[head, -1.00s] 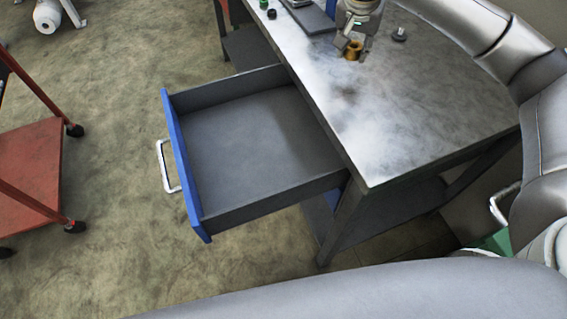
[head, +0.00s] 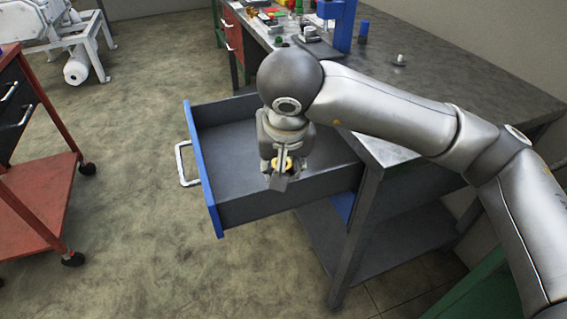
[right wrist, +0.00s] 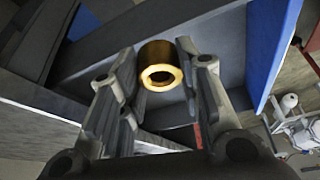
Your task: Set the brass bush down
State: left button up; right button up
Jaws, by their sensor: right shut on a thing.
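The brass bush (head: 288,163) is a short golden ring. My right gripper (head: 283,172) is shut on it and points down over the open drawer (head: 272,207) in the head view. In the right wrist view the bush (right wrist: 156,54) sits between the two fingers of my right gripper (right wrist: 160,72), its round hole facing the camera. The drawer has a blue front (head: 203,170) and grey walls. The gripper hides part of the drawer floor; how high the bush is above it I cannot tell. My left gripper is not in view.
The grey workbench (head: 440,90) stands right of the drawer, with a blue stand (head: 342,25), a small grey part (head: 399,60) and several small items at its back. A red trolley (head: 40,205) stands at left. Floor between them is clear.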

jog(key=w+f, duration=0.3)
jog(key=w, duration=0.1)
jog(key=w+a+f, duration=0.1)
jog(key=w+f, duration=0.2)
jog(key=w, duration=0.1)
jog(key=w+a+f, duration=0.1)
jog(key=w+f, duration=0.2)
jog(key=w, duration=0.1)
jog(key=shift+a+b, duration=0.25)
jog(key=shift+b, duration=0.1)
notch_tip(320, 180, down, 3)
jog(key=shift+w+f, duration=0.15)
jog(key=shift+f, duration=0.1)
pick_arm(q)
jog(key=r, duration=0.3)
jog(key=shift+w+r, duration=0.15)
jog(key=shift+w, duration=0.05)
